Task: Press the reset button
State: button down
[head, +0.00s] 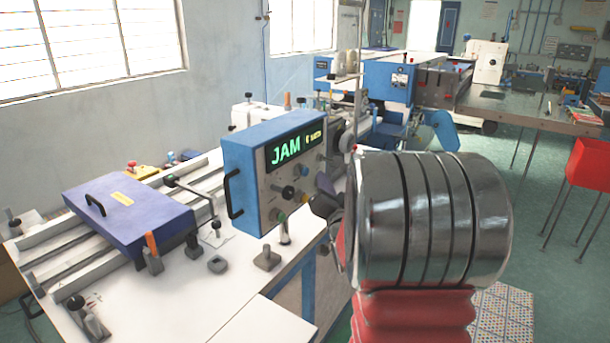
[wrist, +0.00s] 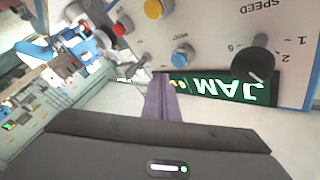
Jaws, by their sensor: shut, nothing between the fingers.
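The blue control box (head: 243,165) stands on the machine table, its lit display reading JAM (head: 287,151). In the wrist view its panel appears upside down, with a blue button (wrist: 181,56), a yellow button (wrist: 155,9), a red button (wrist: 123,25) and a black SPEED knob (wrist: 250,64). I cannot read which button is marked reset. My gripper (wrist: 162,76) is shut and empty, its purplish fingers pointing toward the panel. The tips appear just left of the blue button; contact cannot be told. In the head view my arm partly hides the gripper.
A purple cover plate (head: 130,210) with a handle lies on rails left of the box. Small clamps and posts stand on the white table (head: 215,295). A red bin (head: 588,165) stands at right. Floor between is mostly open.

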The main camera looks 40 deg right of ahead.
jog(key=shift+w+a, duration=0.25)
jog(key=shift+w, duration=0.35)
jog(key=shift+w, duration=0.15)
dwell(1.6)
jog(key=shift+w+a, duration=0.15)
jog(key=shift+w, duration=0.2)
jog(key=shift+w+a, duration=0.15)
jog(key=shift+w, duration=0.35)
dwell(1.0)
jog(key=shift+s, duration=0.1)
jog(key=shift+s+d, duration=0.3)
jog(key=shift+s, duration=0.5)
jog(key=s, duration=0.1)
jog(key=s+d, duration=0.1)
jog(key=s, duration=0.2)
jog(key=shift+s+d, duration=0.35)
dwell(0.4)
